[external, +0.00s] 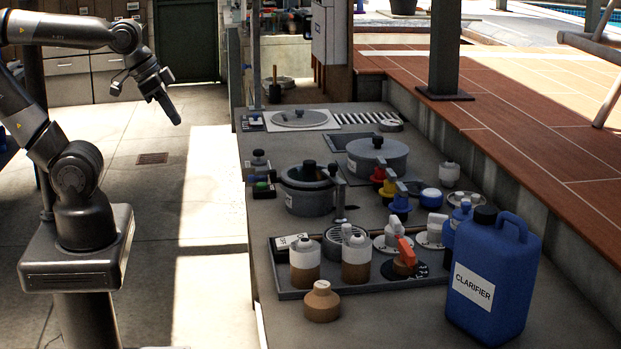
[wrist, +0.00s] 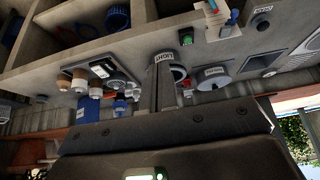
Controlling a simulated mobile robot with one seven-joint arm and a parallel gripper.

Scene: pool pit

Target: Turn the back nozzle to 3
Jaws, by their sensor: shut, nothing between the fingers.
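Several dial-like fittings stand on the counter (external: 262,215) in the external view. An orange-handled one (external: 405,250) sits on a black marked plate at the front right of a grey tray (external: 330,288). Two white ones with round plates, a left one (external: 393,232) and a right one (external: 434,229), stand behind it. I cannot tell which is the back nozzle, and no setting is readable. My gripper (external: 174,117) is shut and empty, in the air left of the counter, well apart from all of these. Its fingers (wrist: 165,80) show in the wrist view.
Two brown-and-white bottles, a brown jar (external: 321,303) and a large blue clarifier jug (external: 490,280) crowd the front. Lidded grey pots (external: 306,195) (external: 377,158) and coloured valves (external: 400,203) stand farther back. The floor (external: 190,220) left of the counter is clear.

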